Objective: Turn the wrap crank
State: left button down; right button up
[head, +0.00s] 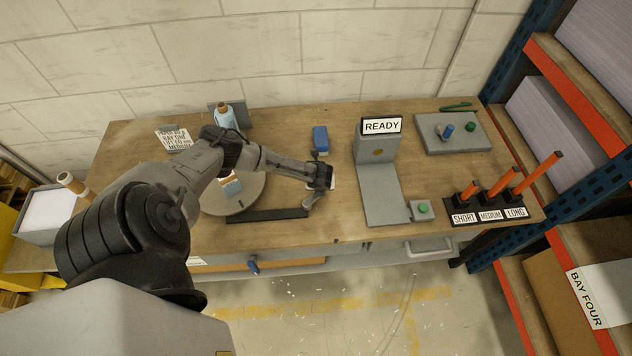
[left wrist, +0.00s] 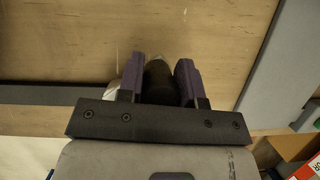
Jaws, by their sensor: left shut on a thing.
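My left gripper (head: 316,192) reaches over the middle of the bench from the left. In the left wrist view its two purple fingers are shut on a dark, rounded handle (left wrist: 158,82), which looks like the crank's grip. A long dark grey bar (head: 268,215) lies on the bench and ends close to this gripper. It also shows at the left of the left wrist view (left wrist: 50,95). My right gripper does not show.
A blue block (head: 320,138) stands behind the gripper. To the right are a grey stand with a READY sign (head: 381,125), a green button box (head: 423,209) and orange sticks (head: 505,182) in labelled holders. A bottle (head: 223,116) stands near the wall. Bare wood lies right of the gripper.

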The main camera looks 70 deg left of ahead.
pick_arm(q)
jog(key=shift+w+d+m+t, duration=0.25)
jog(key=shift+d+m, duration=0.25)
jog(key=shift+m, duration=0.4)
jog(key=shift+h, duration=0.3)
jog(key=c, duration=0.8)
grip_release()
jog(key=shift+s+d+r, duration=0.1)
jog(key=shift+r, duration=0.05)
jog(key=p+v, duration=0.1)
jog(key=v, duration=1.2)
jog(key=shift+s+d+r, duration=0.15)
jog(key=shift+d+r, duration=0.05)
